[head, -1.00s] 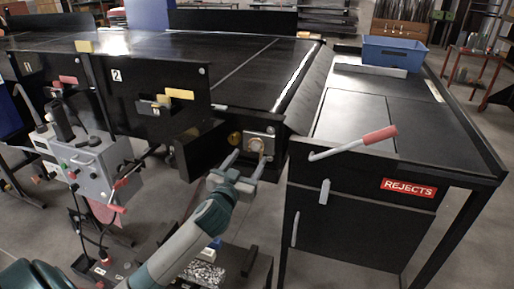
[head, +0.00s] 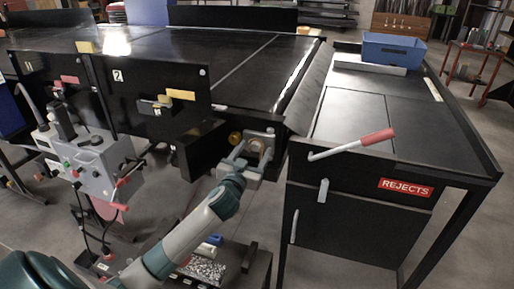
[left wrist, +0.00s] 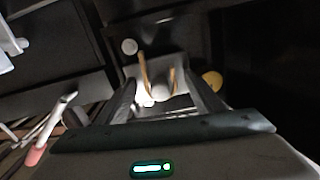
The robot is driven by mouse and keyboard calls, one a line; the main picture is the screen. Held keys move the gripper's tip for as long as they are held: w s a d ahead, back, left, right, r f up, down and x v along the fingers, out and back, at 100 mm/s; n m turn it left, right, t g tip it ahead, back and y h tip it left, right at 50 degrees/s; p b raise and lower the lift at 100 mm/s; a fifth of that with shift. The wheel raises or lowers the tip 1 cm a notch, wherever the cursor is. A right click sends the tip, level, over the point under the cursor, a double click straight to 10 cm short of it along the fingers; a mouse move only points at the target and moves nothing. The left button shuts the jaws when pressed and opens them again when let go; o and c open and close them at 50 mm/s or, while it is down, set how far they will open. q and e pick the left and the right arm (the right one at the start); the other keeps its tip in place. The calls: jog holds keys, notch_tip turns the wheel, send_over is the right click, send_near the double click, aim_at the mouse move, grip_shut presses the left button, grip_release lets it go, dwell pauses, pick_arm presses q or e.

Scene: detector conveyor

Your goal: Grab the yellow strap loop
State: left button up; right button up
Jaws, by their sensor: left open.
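The yellow strap loop (head: 257,146) hangs at a small metal plate on the front of the conveyor, beside the rejects cabinet. It is small and partly hidden by my gripper in the head view. In the left wrist view it shows as two tan-yellow strips (left wrist: 144,72) around a pale round part, ahead of the jaws. My left gripper (head: 252,157) is open in front of the plate, with its fingers to either side of the loop. In the left wrist view the fingers (left wrist: 163,97) are apart, with the loop between or just beyond the tips. I cannot tell the exact depth.
A yellow round knob (head: 235,138) sits just left of the plate. An open black flap (head: 203,151) juts out further left. The rejects cabinet (head: 335,218), with a red-gripped lever (head: 376,137), stands close on the right. A grey control box (head: 92,168) stands at left.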

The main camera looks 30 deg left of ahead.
pick_arm(q)
jog(key=c, duration=1.1)
jog(key=b+v, duration=0.6)
jog(key=v, duration=1.2)
